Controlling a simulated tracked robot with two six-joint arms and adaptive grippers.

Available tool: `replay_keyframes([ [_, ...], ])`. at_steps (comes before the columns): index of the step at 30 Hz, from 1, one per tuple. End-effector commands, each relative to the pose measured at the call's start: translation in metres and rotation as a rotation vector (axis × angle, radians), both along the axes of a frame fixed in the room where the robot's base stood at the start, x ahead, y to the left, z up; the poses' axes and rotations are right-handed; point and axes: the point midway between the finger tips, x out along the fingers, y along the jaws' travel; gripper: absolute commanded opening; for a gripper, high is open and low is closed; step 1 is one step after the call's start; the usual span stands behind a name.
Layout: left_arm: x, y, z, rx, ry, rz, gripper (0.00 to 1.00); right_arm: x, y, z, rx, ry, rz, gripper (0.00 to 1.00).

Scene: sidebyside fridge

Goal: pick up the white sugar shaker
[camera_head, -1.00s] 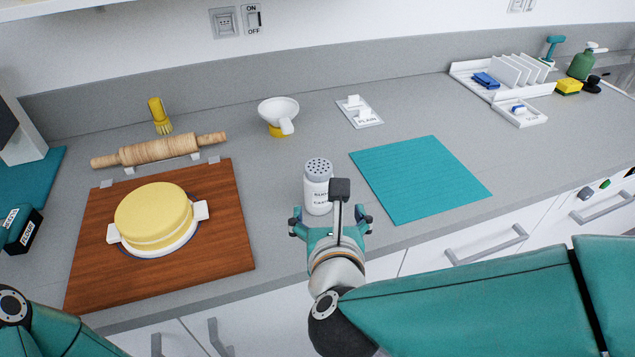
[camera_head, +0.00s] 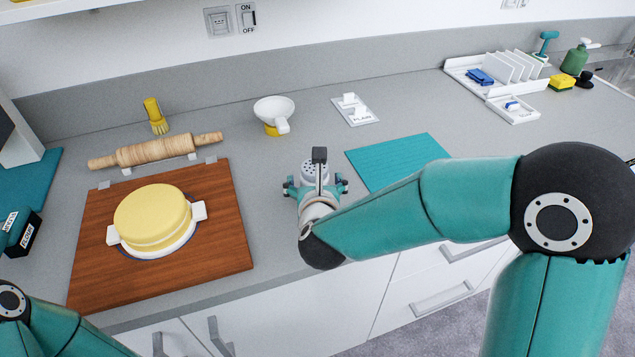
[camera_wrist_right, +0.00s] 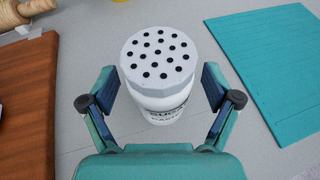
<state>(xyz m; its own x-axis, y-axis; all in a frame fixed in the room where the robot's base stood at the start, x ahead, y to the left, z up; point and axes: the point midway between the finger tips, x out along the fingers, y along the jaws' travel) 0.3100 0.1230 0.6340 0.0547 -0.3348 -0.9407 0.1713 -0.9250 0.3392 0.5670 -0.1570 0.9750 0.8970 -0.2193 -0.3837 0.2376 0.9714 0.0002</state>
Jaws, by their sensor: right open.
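The white sugar shaker (camera_wrist_right: 160,85) stands upright on the grey counter, with a pale grey lid full of dark holes and dark lettering on its side. In the head view only part of its lid (camera_head: 314,167) shows behind my right gripper (camera_head: 316,187). In the right wrist view my right gripper (camera_wrist_right: 161,98) is open, with one finger on each side of the shaker and visible gaps between the fingers and its body. The lower part of the shaker is partly hidden. My left gripper is out of view; only part of my left arm shows at the lower left.
A brown board (camera_head: 88,255) with a yellow cake (camera_head: 152,215) lies left of the shaker. A teal mat (camera_head: 385,160) lies to the right. Counter around the shaker is clear.

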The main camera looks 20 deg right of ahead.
Motion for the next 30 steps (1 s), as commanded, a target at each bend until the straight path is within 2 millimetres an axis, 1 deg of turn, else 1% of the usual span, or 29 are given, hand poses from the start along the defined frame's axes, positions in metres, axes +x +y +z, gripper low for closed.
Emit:
replay_keyframes([
  [3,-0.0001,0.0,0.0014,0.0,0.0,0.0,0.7,0.0053,-0.0012,-0.0027,0.0,0.001,0.001,0.89],
  [8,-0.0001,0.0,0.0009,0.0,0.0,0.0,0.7,0.0055,-0.0009,-0.0028,0.0,0.0,0.002,0.89],
  [9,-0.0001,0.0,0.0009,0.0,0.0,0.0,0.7,0.0054,-0.0009,-0.0028,0.0,0.0,0.002,0.87],
  [22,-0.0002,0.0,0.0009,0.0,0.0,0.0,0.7,0.005,-0.0008,-0.0027,0.0,0.0,0.002,0.16],
  [30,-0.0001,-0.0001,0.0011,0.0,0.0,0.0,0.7,0.0052,-0.0011,-0.001,0.0,-0.002,0.001,0.15],
])
